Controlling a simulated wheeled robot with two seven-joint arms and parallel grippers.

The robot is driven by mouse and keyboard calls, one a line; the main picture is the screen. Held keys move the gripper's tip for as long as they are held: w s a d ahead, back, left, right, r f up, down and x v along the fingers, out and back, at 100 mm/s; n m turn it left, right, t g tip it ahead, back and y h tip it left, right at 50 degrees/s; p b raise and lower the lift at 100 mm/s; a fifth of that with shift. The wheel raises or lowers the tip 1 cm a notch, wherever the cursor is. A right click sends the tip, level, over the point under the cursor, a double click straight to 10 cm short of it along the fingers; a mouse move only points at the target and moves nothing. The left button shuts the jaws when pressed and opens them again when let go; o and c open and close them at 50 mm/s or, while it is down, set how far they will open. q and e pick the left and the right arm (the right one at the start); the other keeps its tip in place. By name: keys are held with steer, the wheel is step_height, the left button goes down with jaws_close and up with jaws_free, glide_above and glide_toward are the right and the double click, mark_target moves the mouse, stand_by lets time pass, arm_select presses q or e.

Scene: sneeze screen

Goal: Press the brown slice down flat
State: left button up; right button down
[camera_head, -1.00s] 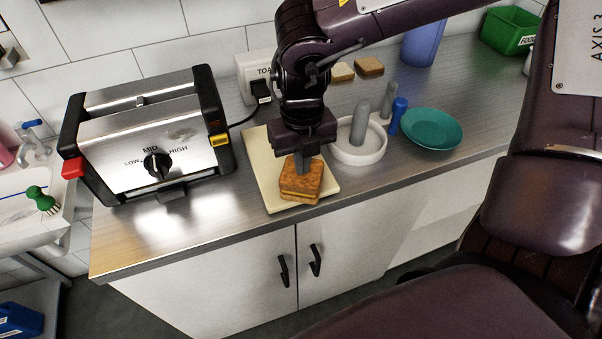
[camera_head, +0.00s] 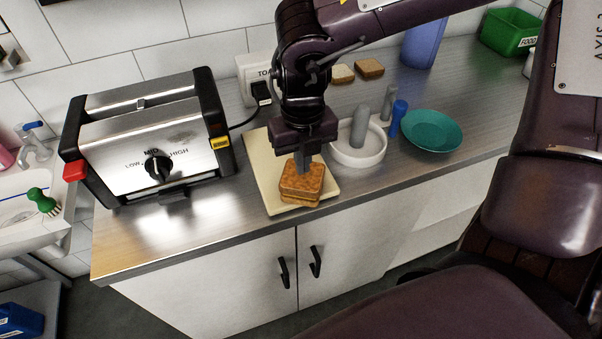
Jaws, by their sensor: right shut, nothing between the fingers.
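The brown slice (camera_head: 306,183) is a toasted piece of bread on top of a small stack. The stack stands on a cream board (camera_head: 264,170) on the counter. My right gripper (camera_head: 303,170) points straight down with its shut fingers at the far part of the slice's top. The fingertips look to be touching the slice, but the exact contact is hard to tell. Nothing is held between the fingers. The layers under the slice show only as a thin edge at the front. My left gripper is not in view.
A steel toaster (camera_head: 150,140) stands left of the board. A white mortar with a grey pestle (camera_head: 358,150), a blue-handled item (camera_head: 397,117) and a teal bowl (camera_head: 432,131) stand to the right. Two bread slices (camera_head: 369,67) lie behind. The counter's front left is clear.

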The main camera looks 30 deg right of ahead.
steer(key=shift+r+p, duration=1.15)
steer(key=shift+r, duration=1.4)
steer(key=shift+f, duration=0.1)
